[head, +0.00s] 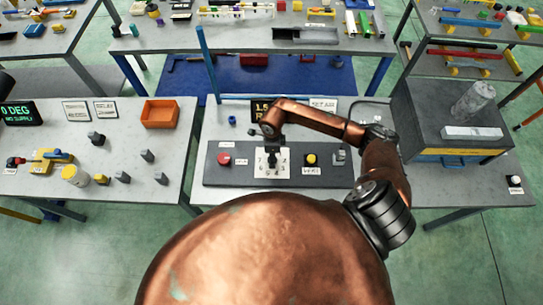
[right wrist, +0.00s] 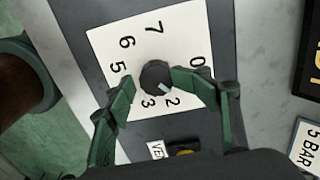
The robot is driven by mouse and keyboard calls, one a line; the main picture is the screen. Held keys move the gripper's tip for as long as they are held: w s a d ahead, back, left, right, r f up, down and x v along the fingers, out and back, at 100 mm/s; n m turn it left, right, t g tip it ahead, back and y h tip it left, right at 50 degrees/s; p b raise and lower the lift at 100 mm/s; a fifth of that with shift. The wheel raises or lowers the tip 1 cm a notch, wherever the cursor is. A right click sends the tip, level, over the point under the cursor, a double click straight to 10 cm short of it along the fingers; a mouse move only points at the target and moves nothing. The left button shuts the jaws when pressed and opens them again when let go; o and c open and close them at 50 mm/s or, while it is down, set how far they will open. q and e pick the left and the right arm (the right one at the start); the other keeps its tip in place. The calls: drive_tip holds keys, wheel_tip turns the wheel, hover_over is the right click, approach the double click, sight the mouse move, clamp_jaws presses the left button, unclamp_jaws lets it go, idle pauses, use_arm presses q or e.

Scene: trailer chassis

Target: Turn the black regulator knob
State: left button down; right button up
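The black regulator knob (right wrist: 156,77) sits at the middle of a white dial plate (right wrist: 185,35) with numbers around it. A pale mark on the knob points roughly toward the 2. My right gripper (right wrist: 153,82) is open, its green fingertips on either side of the knob. The right fingertip is very close to the knob; I cannot tell whether it touches. In the head view my right gripper (head: 271,150) hangs over the dial plate (head: 263,170) and hides most of the knob. My left gripper is not in view.
On the dark panel (head: 225,178) a red button (head: 224,159) is left of the dial and a yellow button (head: 311,159) right of it. A display (head: 263,110) stands behind, partly covered by my arm. A grey box (head: 445,115) stands to the right. An orange bin (head: 160,113) is on the left table.

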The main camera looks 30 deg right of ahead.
drive_tip(key=shift+d, duration=0.1)
drive_tip(key=shift+r+p, duration=0.7)
drive_tip(key=shift+r, duration=0.5)
wheel_tip(320, 180, up, 7)
drive_tip(key=p, duration=0.3)
drive_tip(key=shift+f, duration=0.2)
drive_tip(key=shift+w, duration=0.1)
drive_tip(key=shift+f, duration=0.1)
